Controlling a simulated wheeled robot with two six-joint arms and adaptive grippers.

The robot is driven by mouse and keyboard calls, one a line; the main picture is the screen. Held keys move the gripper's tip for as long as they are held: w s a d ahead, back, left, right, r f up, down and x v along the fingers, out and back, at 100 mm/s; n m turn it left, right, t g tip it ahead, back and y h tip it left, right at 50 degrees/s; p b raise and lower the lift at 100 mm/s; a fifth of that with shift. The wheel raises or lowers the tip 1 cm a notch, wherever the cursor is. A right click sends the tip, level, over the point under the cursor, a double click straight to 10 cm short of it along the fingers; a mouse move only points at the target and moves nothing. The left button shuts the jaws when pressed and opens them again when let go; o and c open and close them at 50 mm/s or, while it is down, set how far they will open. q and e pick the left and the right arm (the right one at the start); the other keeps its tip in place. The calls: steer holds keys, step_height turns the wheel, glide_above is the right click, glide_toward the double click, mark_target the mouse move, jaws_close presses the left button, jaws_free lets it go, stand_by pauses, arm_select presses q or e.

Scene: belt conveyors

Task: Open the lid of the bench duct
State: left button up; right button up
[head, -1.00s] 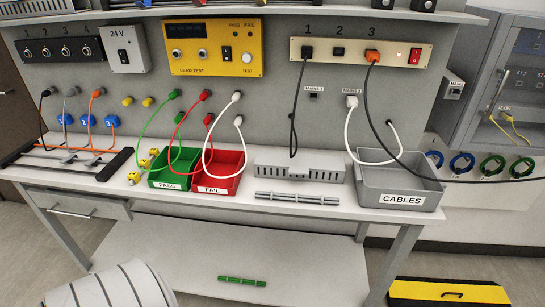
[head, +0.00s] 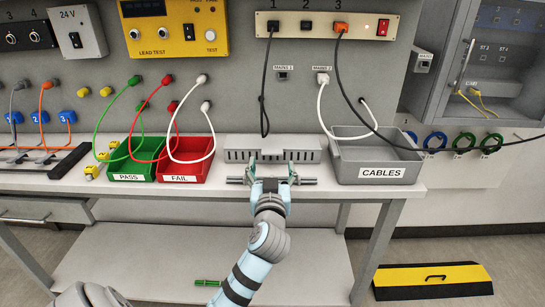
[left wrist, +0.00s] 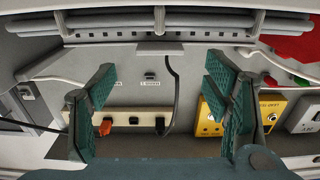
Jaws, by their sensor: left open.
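The bench duct (head: 230,143) is a light grey slotted box at the back of the bench, between the red bin and the grey cables bin. Its flat top looks closed in the head view. My left gripper (head: 270,176) is open and empty, in front of the duct. In the head view it overlaps a grey rod bundle (head: 302,181) lying before the duct; contact cannot be told. In the left wrist view the open fingers (left wrist: 160,95) have nothing between them, and the rods (left wrist: 200,22) cross the top. My right gripper is not in view.
A green bin (head: 128,178), a red bin (head: 180,179) and a grey cables bin (head: 381,174) flank the duct. White and black leads hang at the right. Bare bench shows in front.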

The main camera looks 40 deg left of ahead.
mark_target(272, 154)
arm_select(q)
steer(key=x, duration=0.6)
steer(key=shift+w+a+b, duration=0.25)
steer(key=shift+w+b, duration=0.05)
steer(key=shift+c, duration=0.6)
